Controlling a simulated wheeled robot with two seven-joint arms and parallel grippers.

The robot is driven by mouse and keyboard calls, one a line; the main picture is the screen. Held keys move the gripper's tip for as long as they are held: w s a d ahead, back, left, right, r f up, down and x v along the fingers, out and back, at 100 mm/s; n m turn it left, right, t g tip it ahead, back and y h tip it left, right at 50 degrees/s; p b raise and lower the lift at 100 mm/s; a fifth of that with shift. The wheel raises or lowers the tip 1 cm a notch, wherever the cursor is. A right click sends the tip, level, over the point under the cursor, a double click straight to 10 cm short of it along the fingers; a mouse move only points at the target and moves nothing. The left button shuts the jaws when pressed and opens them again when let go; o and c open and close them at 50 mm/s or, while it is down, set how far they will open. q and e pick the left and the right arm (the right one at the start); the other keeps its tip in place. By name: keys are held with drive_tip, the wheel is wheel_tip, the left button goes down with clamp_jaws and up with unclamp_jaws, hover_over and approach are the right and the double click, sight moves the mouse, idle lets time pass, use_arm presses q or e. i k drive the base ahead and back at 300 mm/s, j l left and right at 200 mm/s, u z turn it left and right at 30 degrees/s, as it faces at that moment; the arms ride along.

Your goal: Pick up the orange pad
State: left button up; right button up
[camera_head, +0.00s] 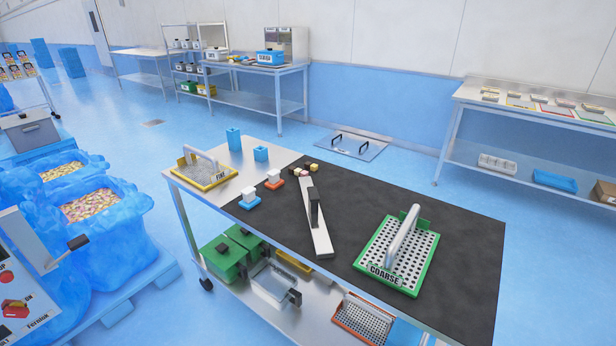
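The orange pad (275,184) is a small flat piece with a white block-shaped grip on top. Neither of my grippers shows in the head view, and nothing is touching the orange pad.
A long white bar with a dark handle (318,230) lies right of the pads. A green COARSE sieve plate (428,246) sits further right, a yellow FINE one (222,178) at left. The mat's right end is clear.

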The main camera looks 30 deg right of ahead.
sight(275, 182)
drive_tip(key=z, duration=0.85)
